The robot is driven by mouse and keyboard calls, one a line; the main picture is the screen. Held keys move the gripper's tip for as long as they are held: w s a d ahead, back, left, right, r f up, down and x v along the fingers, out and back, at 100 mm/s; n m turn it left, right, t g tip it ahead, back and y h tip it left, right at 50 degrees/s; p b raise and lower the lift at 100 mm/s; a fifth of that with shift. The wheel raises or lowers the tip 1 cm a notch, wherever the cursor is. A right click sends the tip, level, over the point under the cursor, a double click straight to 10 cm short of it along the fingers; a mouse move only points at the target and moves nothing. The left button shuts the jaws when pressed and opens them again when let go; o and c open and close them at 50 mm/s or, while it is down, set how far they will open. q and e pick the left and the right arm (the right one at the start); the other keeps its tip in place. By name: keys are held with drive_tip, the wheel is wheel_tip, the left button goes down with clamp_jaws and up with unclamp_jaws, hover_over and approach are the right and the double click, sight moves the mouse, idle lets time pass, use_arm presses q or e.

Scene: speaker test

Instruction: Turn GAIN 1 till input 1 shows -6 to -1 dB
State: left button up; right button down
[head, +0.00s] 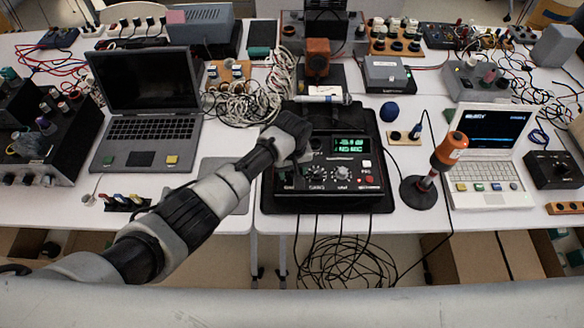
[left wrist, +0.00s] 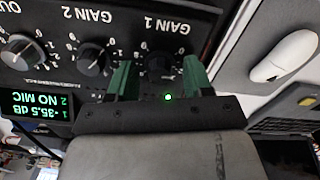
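The black audio unit (head: 330,192) with knobs sits on a black mat at the table's front middle. Its green display (head: 350,146) shows also in the left wrist view (left wrist: 36,105), reading about -35.5 dB for input 1 and NO MIC for input 2. My left gripper (head: 297,150) is over the unit's left part. In the left wrist view its green fingers (left wrist: 157,72) are apart, one on each side of the GAIN 1 knob (left wrist: 160,64). Contact with the knob cannot be told. The GAIN 2 knob (left wrist: 92,60) is beside the left finger. My right gripper is not in view.
A dark laptop (head: 150,130) stands left of the unit and a white laptop (head: 485,165) to the right. An orange-topped device on a round black base (head: 418,193) stands between unit and white laptop. Cables (head: 340,262) hang off the front edge.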

use_arm(q)
drive_tip(key=c, duration=0.9)
